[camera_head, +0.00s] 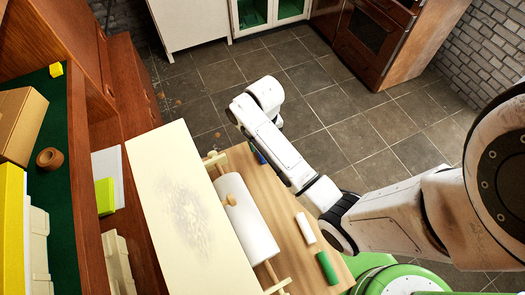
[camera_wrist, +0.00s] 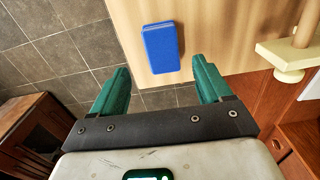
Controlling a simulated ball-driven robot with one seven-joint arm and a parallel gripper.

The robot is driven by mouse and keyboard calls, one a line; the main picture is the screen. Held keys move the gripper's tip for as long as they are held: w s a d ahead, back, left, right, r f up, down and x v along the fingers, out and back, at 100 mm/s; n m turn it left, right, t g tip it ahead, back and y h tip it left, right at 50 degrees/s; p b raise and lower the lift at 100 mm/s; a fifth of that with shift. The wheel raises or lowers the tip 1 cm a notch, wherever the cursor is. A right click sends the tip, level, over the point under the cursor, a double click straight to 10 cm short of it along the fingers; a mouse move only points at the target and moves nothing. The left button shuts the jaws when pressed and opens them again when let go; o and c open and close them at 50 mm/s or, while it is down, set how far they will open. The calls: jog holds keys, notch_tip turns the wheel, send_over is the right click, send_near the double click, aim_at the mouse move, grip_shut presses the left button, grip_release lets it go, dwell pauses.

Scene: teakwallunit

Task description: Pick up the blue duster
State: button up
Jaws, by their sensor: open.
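The blue duster (camera_wrist: 162,47) is a flat block lying near the edge of the light wood tabletop (camera_wrist: 215,30) in the wrist view. In the head view only a small bit of the duster (camera_head: 258,157) shows, mostly hidden behind my arm. My gripper (camera_wrist: 161,68) is open, its two green fingers spread wide with nothing between them. In the wrist picture the duster appears just beyond the fingertips, between their lines; I cannot tell the height gap. My gripper's fingers are hidden in the head view.
The table also holds a white paper roll (camera_head: 246,218) on a wooden holder, a white block (camera_head: 305,228) and a green block (camera_head: 327,267). A pale board (camera_head: 185,200) stands left of the roll. Tiled floor (camera_head: 330,95) lies beyond the table edge.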

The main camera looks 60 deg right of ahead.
jog(key=shift+s+a+f, duration=0.1)
jog(key=shift+a+f, duration=0.1)
jog(key=shift+f, duration=1.2)
jog(key=shift+s+a+f, duration=0.1)
jog(key=shift+a+f, duration=0.05)
jog(key=shift+f, duration=1.25)
jog(key=c, duration=1)
